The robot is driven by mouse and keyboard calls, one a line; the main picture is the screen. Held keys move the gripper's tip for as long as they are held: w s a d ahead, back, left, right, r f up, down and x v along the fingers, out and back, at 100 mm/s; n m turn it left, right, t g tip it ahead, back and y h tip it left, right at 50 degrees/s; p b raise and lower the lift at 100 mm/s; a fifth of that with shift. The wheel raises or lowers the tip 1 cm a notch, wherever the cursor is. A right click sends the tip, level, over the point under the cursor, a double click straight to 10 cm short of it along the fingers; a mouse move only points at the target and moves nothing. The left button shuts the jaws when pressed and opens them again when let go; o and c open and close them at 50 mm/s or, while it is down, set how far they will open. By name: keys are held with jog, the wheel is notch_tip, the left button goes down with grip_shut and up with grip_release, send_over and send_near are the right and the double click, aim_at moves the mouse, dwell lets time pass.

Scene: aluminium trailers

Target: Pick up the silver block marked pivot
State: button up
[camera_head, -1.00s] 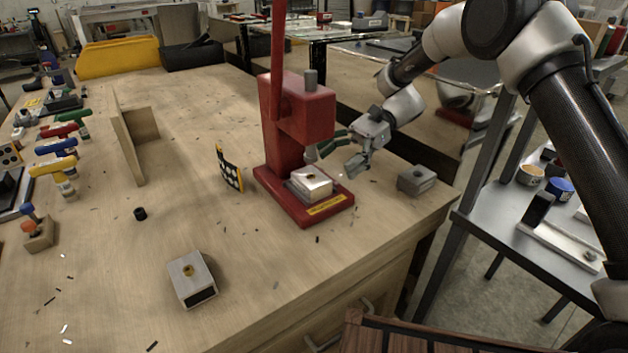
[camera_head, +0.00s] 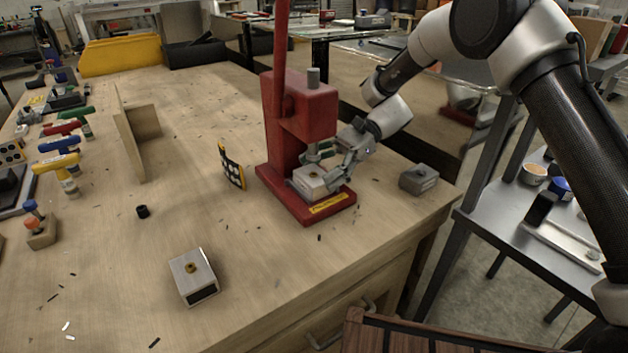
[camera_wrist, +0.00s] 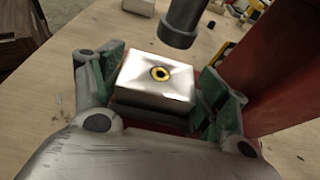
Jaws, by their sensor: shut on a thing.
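A silver block (camera_head: 309,184) with a small hole on top sits on the base of the red press. In the wrist view the same block (camera_wrist: 152,83) shows a yellow-ringed hole. My gripper (camera_head: 326,165) reaches in from the right, and its green-padded fingers are shut on opposite sides of this block. Another silver block (camera_head: 191,272) with a brass-coloured centre lies at the front of the bench. A duller grey block (camera_head: 418,180) lies right of the press. I cannot read a pivot mark on any of them.
The red press (camera_head: 303,110) stands over the held block, and its ram (camera_wrist: 181,22) hangs close above it in the wrist view. A black cap (camera_head: 142,211) lies on the clear bench middle.

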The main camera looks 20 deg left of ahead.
jog(key=shift+r, duration=0.1)
jog(key=shift+r, duration=0.65)
jog(key=s+d, duration=0.2)
jog(key=d, duration=0.1)
jog(key=s+d, duration=0.6)
jog(key=shift+s+d+f, duration=0.1)
jog(key=shift+s+d, duration=0.05)
jog(key=shift+d, duration=0.25)
jog(key=shift+s+r, duration=0.1)
jog(key=shift+r, duration=0.15)
notch_tip(320, 180, up, 13)
jog(key=shift+r, duration=0.15)
jog(key=shift+d, duration=0.1)
